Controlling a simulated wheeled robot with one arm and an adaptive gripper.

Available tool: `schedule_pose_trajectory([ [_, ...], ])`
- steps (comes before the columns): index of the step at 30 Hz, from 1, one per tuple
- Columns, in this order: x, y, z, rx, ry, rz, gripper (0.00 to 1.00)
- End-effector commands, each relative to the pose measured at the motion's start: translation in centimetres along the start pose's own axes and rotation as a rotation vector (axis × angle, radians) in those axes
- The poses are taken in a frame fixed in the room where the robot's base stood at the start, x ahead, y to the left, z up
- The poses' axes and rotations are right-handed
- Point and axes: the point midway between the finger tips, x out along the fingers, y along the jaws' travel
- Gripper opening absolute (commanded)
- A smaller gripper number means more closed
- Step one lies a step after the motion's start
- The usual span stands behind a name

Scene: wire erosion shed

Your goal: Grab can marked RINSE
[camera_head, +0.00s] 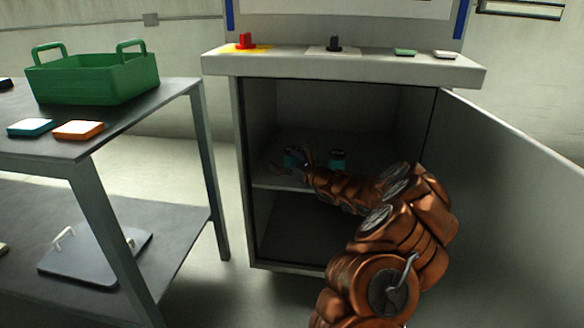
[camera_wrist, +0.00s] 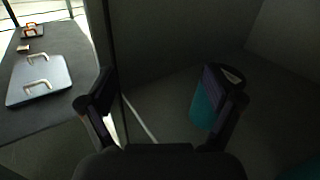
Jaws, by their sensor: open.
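Two teal cans stand on the inner shelf (camera_head: 270,180) of the open cabinet (camera_head: 243,150). The left can (camera_head: 292,157) is beside my gripper (camera_head: 288,165), and the right can (camera_head: 337,158) is partly behind my arm. In the wrist view, a teal can (camera_wrist: 203,108) with a dark upper part lies behind the right finger of my gripper (camera_wrist: 170,88), which partly hides it. The space midway between the open fingers is empty. A teal piece (camera_wrist: 304,170) shows at the lower right corner. I cannot read any marking on the cans.
The cabinet door (camera_head: 510,160) stands open at the right. A two-level table (camera_head: 180,110) at the left holds a green crate (camera_head: 95,85); a grey lid-like panel with handles (camera_head: 85,265) lies on its lower level. Switches sit on the cabinet's top (camera_head: 290,62).

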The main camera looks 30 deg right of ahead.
Motion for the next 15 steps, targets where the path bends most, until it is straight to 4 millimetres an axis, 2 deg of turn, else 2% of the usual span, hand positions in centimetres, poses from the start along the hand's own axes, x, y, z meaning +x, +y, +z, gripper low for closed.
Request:
schedule_pose_trajectory([
  [1, -0.9, -2.2, -2.2, 0.034, 0.014, -0.055, 0.91],
  [3, -1.9, -4.4, -3.7, 0.069, 0.024, -0.111, 0.91],
  [6, -2.7, -6.2, -5.0, 0.099, 0.032, -0.159, 0.91],
  [10, -2.5, -6.9, -5.7, 0.110, 0.037, -0.175, 0.91],
  [15, -0.9, -7.0, -5.8, 0.109, 0.038, -0.171, 0.91],
])
